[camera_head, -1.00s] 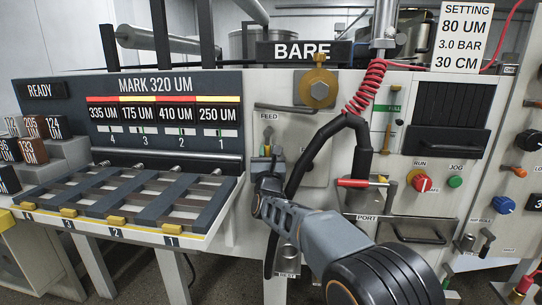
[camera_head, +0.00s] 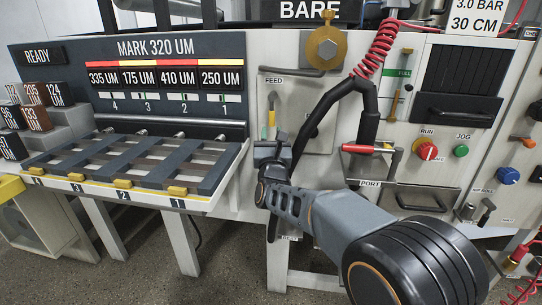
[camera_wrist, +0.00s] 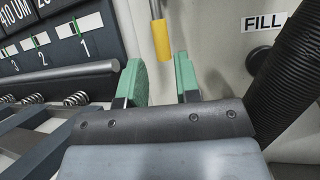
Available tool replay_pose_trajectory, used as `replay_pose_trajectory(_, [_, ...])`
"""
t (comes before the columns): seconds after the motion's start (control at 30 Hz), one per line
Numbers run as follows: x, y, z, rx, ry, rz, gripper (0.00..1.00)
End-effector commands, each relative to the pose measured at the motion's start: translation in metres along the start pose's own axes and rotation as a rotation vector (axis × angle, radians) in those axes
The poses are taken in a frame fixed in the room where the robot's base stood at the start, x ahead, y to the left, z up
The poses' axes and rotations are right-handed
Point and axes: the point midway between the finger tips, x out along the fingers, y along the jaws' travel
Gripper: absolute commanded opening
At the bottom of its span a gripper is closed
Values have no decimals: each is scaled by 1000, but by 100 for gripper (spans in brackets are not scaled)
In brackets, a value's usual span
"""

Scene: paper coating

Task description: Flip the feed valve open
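The feed valve is a thin metal lever with a yellow grip (camera_head: 272,118), hanging down below the FEED label on the pale machine front. In the wrist view the yellow grip (camera_wrist: 161,40) hangs at the top centre, lined up with the gap between the fingers. My gripper (camera_head: 268,137) is just below the lever in the head view. It is open, with two green fingertips (camera_wrist: 159,75) apart and nothing held between them. The grip's lower end looks slightly beyond the fingertips; I see no contact.
A black hose (camera_head: 325,110) loops close to the right of my gripper; it also shows in the wrist view (camera_wrist: 290,70), by the FILL label. A slotted rack (camera_head: 130,165) juts out on the left. The RUN knob (camera_head: 427,151) and PORT fitting (camera_head: 370,149) are to the right.

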Motion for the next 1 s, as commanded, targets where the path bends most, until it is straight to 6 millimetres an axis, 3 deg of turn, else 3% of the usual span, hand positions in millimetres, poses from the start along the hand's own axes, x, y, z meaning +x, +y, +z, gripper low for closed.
replay_pose_trajectory(0.2, [-42,1,0,2,1,3,30])
replay_pose_trajectory(0.4, [-65,2,0,3,0,2,30])
replay_pose_trajectory(0.63, [-74,1,0,2,0,2,30])
replay_pose_trajectory(1.0, [-70,-1,6,-37,19,8,30])
